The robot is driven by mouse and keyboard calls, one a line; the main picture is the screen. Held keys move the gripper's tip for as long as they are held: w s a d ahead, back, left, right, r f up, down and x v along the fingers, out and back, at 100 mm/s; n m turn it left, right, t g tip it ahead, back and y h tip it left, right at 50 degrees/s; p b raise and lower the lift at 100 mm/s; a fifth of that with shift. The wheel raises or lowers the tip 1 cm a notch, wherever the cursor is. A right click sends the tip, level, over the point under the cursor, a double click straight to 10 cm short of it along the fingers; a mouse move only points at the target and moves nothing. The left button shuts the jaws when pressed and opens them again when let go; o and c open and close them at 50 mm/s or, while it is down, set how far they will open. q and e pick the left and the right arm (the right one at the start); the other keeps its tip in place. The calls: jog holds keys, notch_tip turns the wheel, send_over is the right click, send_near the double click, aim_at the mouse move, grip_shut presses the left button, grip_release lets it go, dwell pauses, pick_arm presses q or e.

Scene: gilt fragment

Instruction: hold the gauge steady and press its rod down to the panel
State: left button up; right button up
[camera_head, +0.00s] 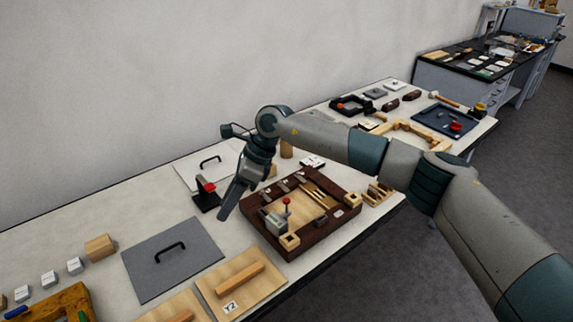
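A dark wooden tray (318,240) on the white table holds a pale wood panel (297,207). What looks like the gauge, a small grey-green block (273,221), stands at the panel's near left. A thin upright rod with a red knob (286,201) rises beside it; I cannot tell if its lower end touches the panel. My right gripper (223,214) points down, left of the tray and apart from the gauge. Its fingers show edge-on, so their opening is unclear; nothing shows held. My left gripper is out of view.
A black stand with a red top (206,192) is close behind my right gripper. A grey board with a black handle (172,258) and a wooden board with a bar handle (240,284) lie to the left. A light wooden frame (410,130) lies farther right.

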jog(key=w+d+r+t+h, duration=0.1)
jog(key=w+d+r+h, duration=0.1)
jog(key=d, duration=0.5)
jog(key=w+d+r+t+h, duration=0.1)
jog(key=w+d+r+h, duration=0.2)
jog(key=w+d, duration=0.3)
jog(key=shift+d+h, duration=0.6)
jog(key=shift+d, duration=0.2)
